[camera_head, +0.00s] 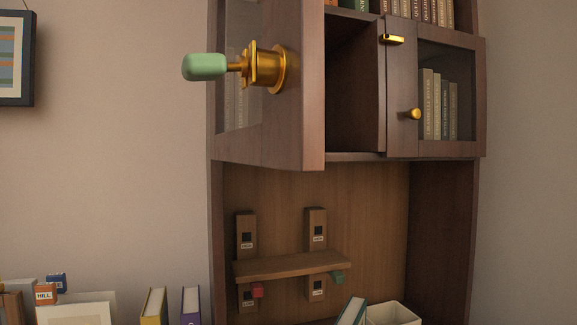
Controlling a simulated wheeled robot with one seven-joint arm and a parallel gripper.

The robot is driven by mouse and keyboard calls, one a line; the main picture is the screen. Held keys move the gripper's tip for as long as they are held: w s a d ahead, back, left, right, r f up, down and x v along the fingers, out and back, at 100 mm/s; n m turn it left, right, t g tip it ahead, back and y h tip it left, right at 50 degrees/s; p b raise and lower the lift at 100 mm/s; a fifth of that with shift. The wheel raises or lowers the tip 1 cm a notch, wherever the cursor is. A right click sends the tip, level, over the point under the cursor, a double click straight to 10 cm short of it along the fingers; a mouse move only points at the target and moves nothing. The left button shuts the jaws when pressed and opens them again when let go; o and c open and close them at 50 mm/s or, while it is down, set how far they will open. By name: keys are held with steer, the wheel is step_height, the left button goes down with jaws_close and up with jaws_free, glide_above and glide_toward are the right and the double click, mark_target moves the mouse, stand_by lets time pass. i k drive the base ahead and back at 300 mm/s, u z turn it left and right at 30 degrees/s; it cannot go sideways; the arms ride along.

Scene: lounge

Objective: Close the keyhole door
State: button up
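The keyhole door (308,95) is the left door of the dark wooden cabinet, with a glass pane. It stands open, swung out toward me on the left. A gold lock (268,68) sits on its face, and a key with a green handle (205,67) sticks out of it to the left. Behind the door's free edge the left compartment (354,90) is open and dark inside. My gripper is not in this view.
The right glass door (402,95) is shut, with a gold knob (413,114) and a gold latch (393,39). Below is an open bay with a small wooden shelf (290,266). Books (154,307), a white box (394,313) and a picture frame (75,312) stand along the bottom.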

mark_target(290, 136)
steer(key=z, duration=1.1)
steer(key=k, duration=2)
steer(key=u, duration=1)
steer(key=i, duration=1)
steer(key=u, duration=0.05)
